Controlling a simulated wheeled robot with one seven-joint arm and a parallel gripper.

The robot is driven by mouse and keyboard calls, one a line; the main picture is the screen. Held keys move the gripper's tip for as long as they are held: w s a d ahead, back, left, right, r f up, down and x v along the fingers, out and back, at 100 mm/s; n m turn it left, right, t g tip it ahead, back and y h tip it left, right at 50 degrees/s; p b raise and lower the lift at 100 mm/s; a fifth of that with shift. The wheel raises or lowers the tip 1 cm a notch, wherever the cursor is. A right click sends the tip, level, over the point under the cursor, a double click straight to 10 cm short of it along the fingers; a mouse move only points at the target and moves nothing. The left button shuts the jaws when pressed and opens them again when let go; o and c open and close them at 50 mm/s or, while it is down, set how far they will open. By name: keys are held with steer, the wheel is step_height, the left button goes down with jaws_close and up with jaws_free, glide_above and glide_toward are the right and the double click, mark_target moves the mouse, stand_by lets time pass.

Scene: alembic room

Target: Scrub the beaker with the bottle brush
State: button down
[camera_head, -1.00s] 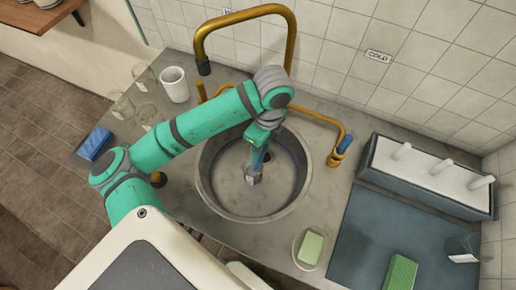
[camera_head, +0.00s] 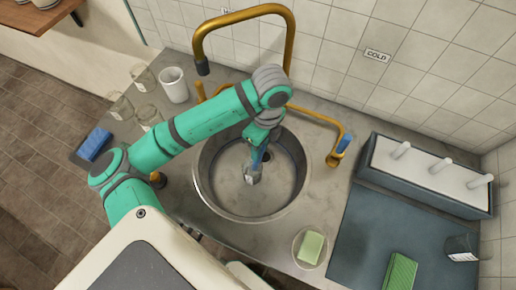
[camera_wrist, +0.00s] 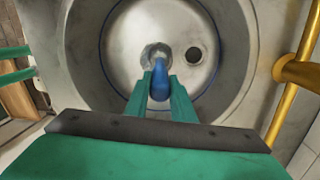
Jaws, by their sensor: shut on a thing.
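My gripper (camera_head: 263,146) reaches down over the round sink, and its two green fingers (camera_wrist: 160,82) are shut on the blue handle of the bottle brush (camera_wrist: 159,88). The brush points down into the sink. At its lower end is a pale grey piece with a white patch (camera_head: 252,175), also seen in the wrist view (camera_wrist: 155,54); I cannot tell whether this is bristles or a small glass around them. Clear labelled glass beakers (camera_head: 121,106) stand on the counter to the left. Another labelled glass (camera_head: 461,246) is on the blue-grey mat at the right.
The metal sink (camera_head: 207,188) has a dark drain (camera_wrist: 194,56). A brass tap (camera_head: 247,13) arches behind it, and a brass fitting with a blue top (camera_head: 343,145) is at its right. A white cup (camera_head: 173,84), a blue sponge (camera_head: 95,143) and a green soap bar (camera_head: 310,247) lie around it.

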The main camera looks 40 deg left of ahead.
steer(key=shift+a, duration=0.45)
steer(key=shift+s+d, duration=0.25)
steer(key=shift+s, duration=0.25)
steer(key=shift+w+d, duration=0.3)
steer(key=shift+w, duration=0.15)
steer(key=shift+a+r, duration=0.1)
steer(key=shift+a, duration=0.45)
steer(key=shift+s+d, duration=0.25)
steer(key=shift+s, duration=0.2)
steer(key=shift+w+d+f, duration=0.2)
steer(key=shift+w+d, duration=0.1)
steer(key=shift+w, duration=0.15)
steer(key=shift+a+r, duration=0.1)
steer(key=shift+a, duration=0.45)
steer(key=shift+s+d, duration=0.2)
steer(key=shift+s, duration=0.25)
steer(key=shift+w+d, duration=0.35)
steer(key=shift+w, duration=0.15)
steer(key=shift+a, duration=0.55)
steer(key=shift+s+d, duration=0.25)
steer(key=shift+s, duration=0.25)
steer(key=shift+w+d, duration=0.3)
steer(key=shift+w, duration=0.2)
steer(key=shift+a, duration=0.55)
steer(key=shift+s+d, duration=0.25)
steer(key=shift+s, duration=0.3)
